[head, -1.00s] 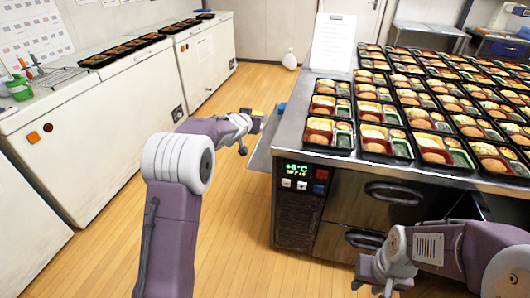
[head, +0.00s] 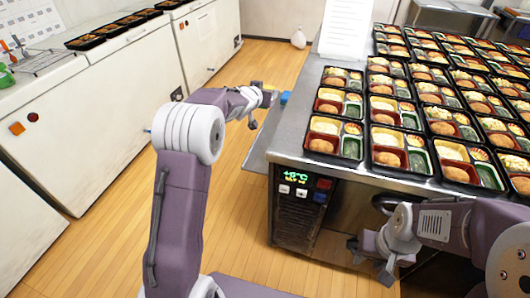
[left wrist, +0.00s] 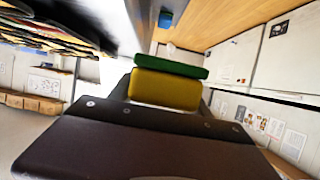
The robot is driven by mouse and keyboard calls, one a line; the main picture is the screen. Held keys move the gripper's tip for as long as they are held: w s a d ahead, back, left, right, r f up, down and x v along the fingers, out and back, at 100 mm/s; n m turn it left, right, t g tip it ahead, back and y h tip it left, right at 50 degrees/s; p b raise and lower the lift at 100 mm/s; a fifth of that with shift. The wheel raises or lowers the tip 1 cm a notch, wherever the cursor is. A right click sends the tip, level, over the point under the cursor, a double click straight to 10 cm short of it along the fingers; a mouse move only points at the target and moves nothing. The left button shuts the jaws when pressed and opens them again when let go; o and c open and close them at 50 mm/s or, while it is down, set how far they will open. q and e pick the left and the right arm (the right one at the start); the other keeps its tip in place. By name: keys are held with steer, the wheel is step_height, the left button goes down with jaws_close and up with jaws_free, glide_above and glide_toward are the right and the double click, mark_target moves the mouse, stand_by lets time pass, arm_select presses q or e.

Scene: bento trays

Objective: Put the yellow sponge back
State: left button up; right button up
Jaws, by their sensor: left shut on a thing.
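The yellow sponge (left wrist: 165,90) with a green layer (left wrist: 170,66) shows in the left wrist view, just beyond the dark gripper body. My left gripper (head: 264,104) is shut on it and holds it in the air beside the left end of the steel counter (head: 292,128). In the head view the sponge is mostly hidden by the gripper.
A small blue object (head: 285,97) sits at the counter's left edge, close to my left gripper; it also shows in the left wrist view (left wrist: 166,18). Filled bento trays (head: 335,141) cover the counter. White freezers (head: 100,105) line the left wall. The wooden floor between is clear.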

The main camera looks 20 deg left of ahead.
arm_select(q)
step_height(320, 180, down, 6)
steer(key=b, duration=1.1)
glide_above(264, 149)
steer(key=s, duration=0.3)
steer(key=f, duration=1.1)
steer(key=d+f, duration=0.1)
steer(key=f, duration=0.4)
steer(key=shift+w+f, duration=0.2)
steer(key=shift+f+b, duration=1.15)
steer(key=shift+f, duration=1.5)
steer(key=shift+r, duration=0.15)
steer(key=o, duration=1.2)
